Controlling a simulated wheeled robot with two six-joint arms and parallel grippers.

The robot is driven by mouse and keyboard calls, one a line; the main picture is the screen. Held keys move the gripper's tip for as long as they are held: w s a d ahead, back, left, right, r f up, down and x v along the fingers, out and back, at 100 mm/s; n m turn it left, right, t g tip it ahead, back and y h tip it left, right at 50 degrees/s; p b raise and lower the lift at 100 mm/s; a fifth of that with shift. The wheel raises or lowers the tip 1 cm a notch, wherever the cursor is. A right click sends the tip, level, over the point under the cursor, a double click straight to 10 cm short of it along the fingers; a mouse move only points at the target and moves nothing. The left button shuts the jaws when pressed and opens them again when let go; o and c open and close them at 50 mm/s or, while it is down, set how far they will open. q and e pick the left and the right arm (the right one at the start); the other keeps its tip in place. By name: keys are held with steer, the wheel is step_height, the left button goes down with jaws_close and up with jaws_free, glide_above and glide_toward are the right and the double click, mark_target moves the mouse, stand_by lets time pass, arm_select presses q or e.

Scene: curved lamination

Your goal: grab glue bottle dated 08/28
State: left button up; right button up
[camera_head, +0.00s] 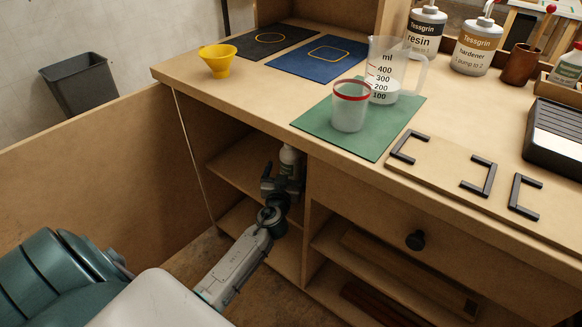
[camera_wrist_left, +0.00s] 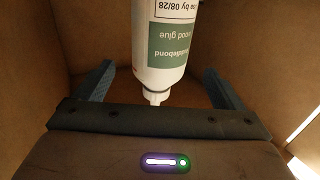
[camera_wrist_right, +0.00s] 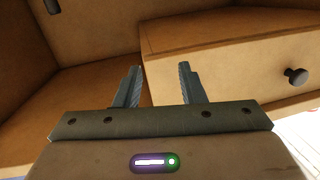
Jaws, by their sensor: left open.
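A white wood glue bottle (camera_wrist_left: 165,52) with a green label and the text "use by 08/28" shows upside down in the left wrist view. It also shows in the head view (camera_head: 289,156) on the shelf under the bench, partly hidden by my arm. My left gripper (camera_head: 281,178) is inside the open compartment. In the left wrist view its fingers (camera_wrist_left: 160,82) stand wide apart, one on each side of the bottle, with a gap to it. My right gripper (camera_wrist_right: 157,84) has its fingers apart with nothing between them, near the drawer front. It is not seen in the head view.
The compartment's side walls and shelf (camera_head: 247,165) are close around my left arm. A drawer with a black knob (camera_head: 415,240) is right of it. On the bench stand a yellow funnel (camera_head: 218,62), a cup (camera_head: 350,108), a measuring jug (camera_head: 387,72), and resin (camera_head: 424,30) and hardener (camera_head: 475,48) bottles.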

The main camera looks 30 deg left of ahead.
mark_target(289, 164)
arm_select(q)
steer(key=shift+w+a, duration=0.3)
steer(key=shift+w, duration=0.35)
steer(key=x, duration=0.4)
steer(key=shift+r+p, duration=0.2)
steer(key=shift+p, duration=0.15)
steer(key=shift+w+a, duration=0.15)
steer(key=shift+w, duration=0.35)
steer(key=c, duration=1.3)
steer(key=shift+c, duration=1)
arm_select(e)
steer(key=f+g, duration=0.1)
steer(key=s+f+g, duration=0.1)
steer(key=f, duration=0.1)
steer(key=s+f, duration=0.1)
steer(key=shift+a+f+g, duration=0.15)
steer(key=shift+a+g, duration=0.05)
steer(key=shift+g, duration=0.2)
arm_select(q)
steer(key=shift+r, duration=0.15)
arm_select(e)
steer(key=shift+s, duration=0.1)
